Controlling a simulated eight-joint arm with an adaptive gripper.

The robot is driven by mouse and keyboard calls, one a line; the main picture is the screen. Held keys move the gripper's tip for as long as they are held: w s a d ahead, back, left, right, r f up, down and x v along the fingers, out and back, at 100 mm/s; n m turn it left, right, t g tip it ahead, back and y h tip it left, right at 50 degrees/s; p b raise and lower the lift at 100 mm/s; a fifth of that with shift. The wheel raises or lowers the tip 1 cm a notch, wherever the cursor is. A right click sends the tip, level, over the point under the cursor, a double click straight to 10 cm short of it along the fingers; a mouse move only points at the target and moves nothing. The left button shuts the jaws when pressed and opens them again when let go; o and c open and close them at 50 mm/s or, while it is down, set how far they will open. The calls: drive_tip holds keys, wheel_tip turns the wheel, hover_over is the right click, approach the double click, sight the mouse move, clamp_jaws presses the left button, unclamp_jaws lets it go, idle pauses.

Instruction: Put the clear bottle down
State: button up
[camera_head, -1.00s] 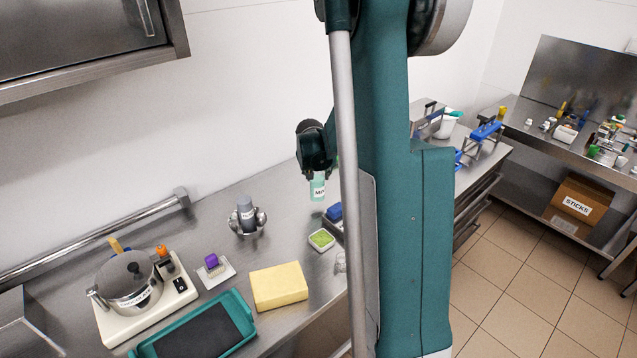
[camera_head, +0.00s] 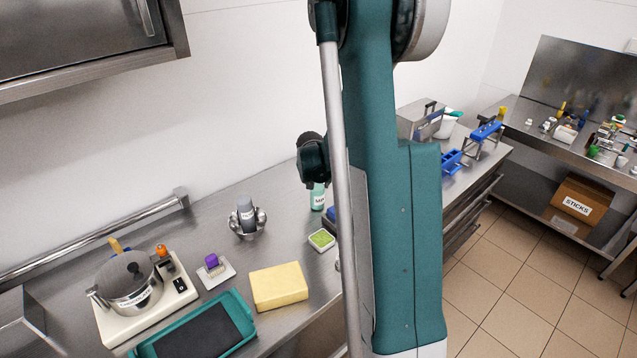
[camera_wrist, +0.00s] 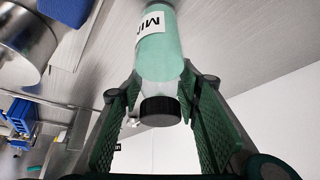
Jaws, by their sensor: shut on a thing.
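The clear bottle (camera_wrist: 160,57) holds pale green liquid and has a white label and a black cap. In the wrist view my gripper (camera_wrist: 160,86) is shut on its neck, one finger on each side. In the head view my gripper (camera_head: 313,165) is over the back of the steel counter (camera_head: 205,223), partly behind my arm. A pale green bottle with a white label (camera_head: 318,197) shows upright just below it. I cannot tell whether its base touches the counter.
A small green-filled white dish (camera_head: 321,240) and a blue item (camera_head: 331,214) are close in front. A steel bowl with a grey bottle (camera_head: 246,217) stands left. A yellow block (camera_head: 279,286), teal tray (camera_head: 200,330) and pot (camera_head: 130,280) are nearer. Bare counter lies between the bowl and gripper.

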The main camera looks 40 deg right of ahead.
drive_tip(key=shift+f, duration=0.2)
drive_tip(key=o, duration=1.1)
drive_tip(key=shift+r, duration=0.1)
drive_tip(key=shift+r, duration=0.2)
drive_tip(key=shift+v, duration=5.95)
